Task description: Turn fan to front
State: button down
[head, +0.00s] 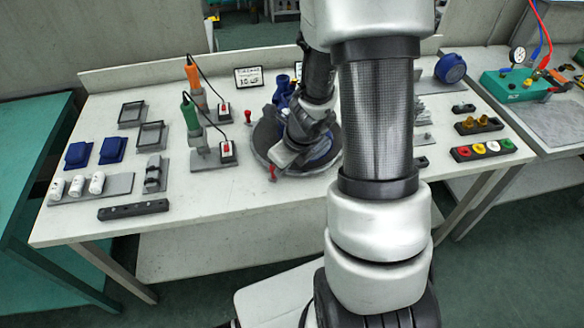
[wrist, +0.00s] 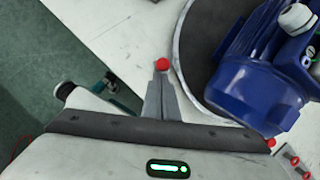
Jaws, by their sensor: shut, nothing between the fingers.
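The blue pump unit (wrist: 255,75) stands on a round dark turntable with a light rim (wrist: 203,97) in the wrist view. In the head view my arm covers most of the unit, but some blue (head: 282,88) and the turntable's edge (head: 262,145) show. I cannot make out which end holds the fan. My gripper (wrist: 162,85) is shut and empty beside the rim. A red knob (wrist: 162,64) is right at its fingertips; I cannot tell if they touch. Another red knob (wrist: 271,142) shows at lower right. In the head view my gripper (head: 276,168) is low over the turntable's front-left.
Left of the turntable are two switch boxes (head: 226,150) and tools with orange (head: 191,74) and green (head: 189,113) grips. White cylinders (head: 76,186) and blue trays (head: 111,150) lie farther left. Colored caps (head: 483,149) sit at right.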

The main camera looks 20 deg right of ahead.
aim_at(272, 181)
jog(key=shift+w+a, duration=0.25)
jog(key=shift+a, duration=0.1)
jog(key=shift+w+a+p, duration=0.4)
jog(key=shift+w+a, duration=0.4)
jog(key=shift+a, duration=0.05)
